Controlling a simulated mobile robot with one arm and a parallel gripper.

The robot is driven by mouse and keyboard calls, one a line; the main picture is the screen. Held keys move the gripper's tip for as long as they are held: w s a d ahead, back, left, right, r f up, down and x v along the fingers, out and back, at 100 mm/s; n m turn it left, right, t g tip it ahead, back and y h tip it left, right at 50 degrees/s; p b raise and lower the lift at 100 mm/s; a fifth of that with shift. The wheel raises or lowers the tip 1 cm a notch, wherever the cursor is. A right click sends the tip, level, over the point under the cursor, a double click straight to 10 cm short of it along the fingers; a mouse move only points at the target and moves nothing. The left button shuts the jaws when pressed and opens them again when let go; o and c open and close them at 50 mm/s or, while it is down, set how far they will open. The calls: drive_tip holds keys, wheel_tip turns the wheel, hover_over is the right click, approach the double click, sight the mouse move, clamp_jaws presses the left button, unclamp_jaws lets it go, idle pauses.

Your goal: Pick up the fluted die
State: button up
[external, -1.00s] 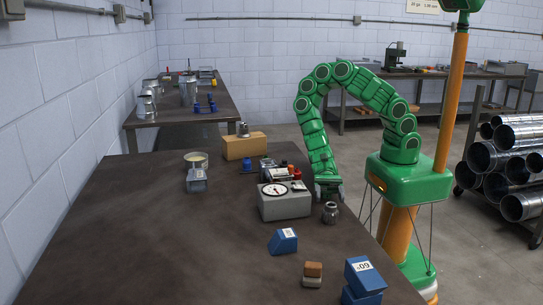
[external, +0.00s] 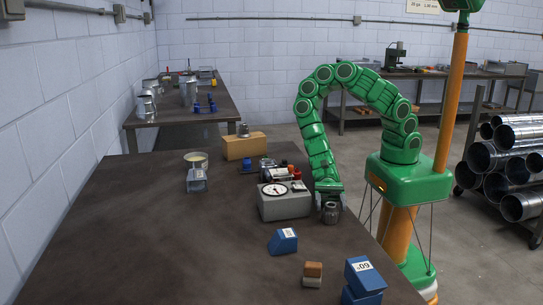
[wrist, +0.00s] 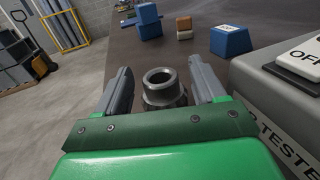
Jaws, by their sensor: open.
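The fluted die (external: 331,217), a small dark grey metal piece with a round collar, stands upright on the table to the right of the grey gauge box. In the wrist view the die (wrist: 161,88) shows its open round top and sits between my two fingers, with a gap on each side. My gripper (wrist: 160,84) is open around the die. In the external view my gripper (external: 329,203) is low over the table at the die and hides part of it. The die's lower part is hidden behind the gripper's front edge in the wrist view.
The grey tester box (external: 285,205) with a dial and an OFF label stands close beside my gripper. Blue angled blocks (external: 283,241) (external: 364,278) and a brown-topped block (external: 313,269) lie nearer the camera. The table's left part is largely clear.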

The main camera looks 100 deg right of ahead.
drive_tip(key=shift+x, duration=1.35)
clamp_jaws()
